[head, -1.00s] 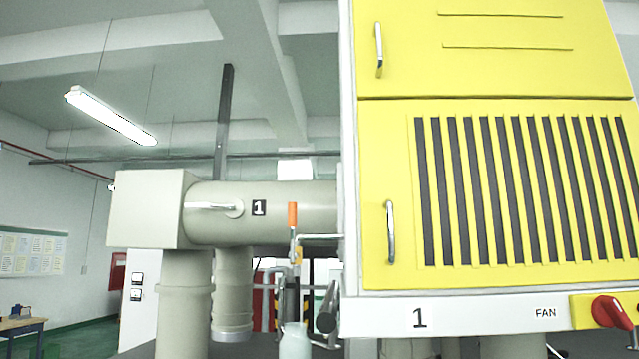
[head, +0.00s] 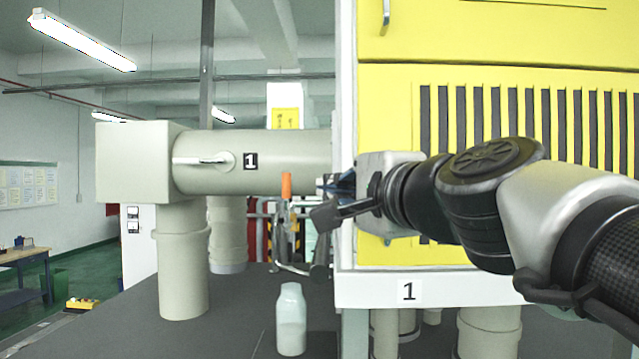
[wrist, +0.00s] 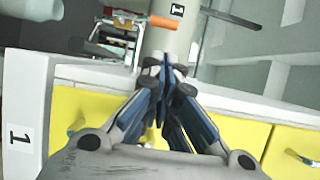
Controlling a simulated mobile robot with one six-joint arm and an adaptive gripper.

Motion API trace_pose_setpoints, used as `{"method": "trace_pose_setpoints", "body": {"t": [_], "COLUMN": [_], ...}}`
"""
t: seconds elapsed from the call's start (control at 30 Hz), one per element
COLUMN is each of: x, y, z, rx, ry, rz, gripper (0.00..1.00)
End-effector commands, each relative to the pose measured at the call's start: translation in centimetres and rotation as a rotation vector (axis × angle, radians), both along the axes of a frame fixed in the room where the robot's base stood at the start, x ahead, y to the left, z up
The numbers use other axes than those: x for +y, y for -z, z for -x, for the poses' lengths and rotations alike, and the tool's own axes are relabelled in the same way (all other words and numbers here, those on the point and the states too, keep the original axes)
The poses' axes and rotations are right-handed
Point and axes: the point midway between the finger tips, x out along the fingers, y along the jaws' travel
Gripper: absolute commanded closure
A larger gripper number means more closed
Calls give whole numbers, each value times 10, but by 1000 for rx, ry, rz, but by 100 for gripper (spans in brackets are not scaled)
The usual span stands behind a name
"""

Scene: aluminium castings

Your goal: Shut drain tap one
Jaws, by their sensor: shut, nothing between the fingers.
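The drain tap's upright lever has an orange grip (head: 286,186) and stands left of the yellow cabinet, in front of the grey duct. In the wrist view the orange grip (wrist: 163,21) lies just beyond my fingertips, with metal tap parts beside it. My gripper (head: 326,185) reaches in from the right across the cabinet's corner, a little right of the grip. In the wrist view my gripper (wrist: 165,73) has its blue-lined fingers together, with nothing between them. It appears apart from the lever. The tap's lower body is partly hidden by dark pipework.
A pale bottle (head: 291,318) stands on the dark surface below the tap. The yellow cabinet (head: 392,110) with a white sill marked 1 (head: 408,291) is close behind my arm. The grey duct (head: 285,160), also marked 1, carries a horizontal lever (head: 203,160). Room is free left of the bottle.

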Motion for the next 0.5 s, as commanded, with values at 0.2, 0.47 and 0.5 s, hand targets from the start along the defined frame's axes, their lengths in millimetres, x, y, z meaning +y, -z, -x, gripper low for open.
{"method": "trace_pose_setpoints", "body": {"t": [0.2,0.47,0.5], "x": [7,26,29], "y": [0,0,-1], "z": [-15,-59,-65], "rx": [4,4,2], "ry": [-1,-2,-2], "rz": [2,2,3], "gripper": [100,100,100]}}
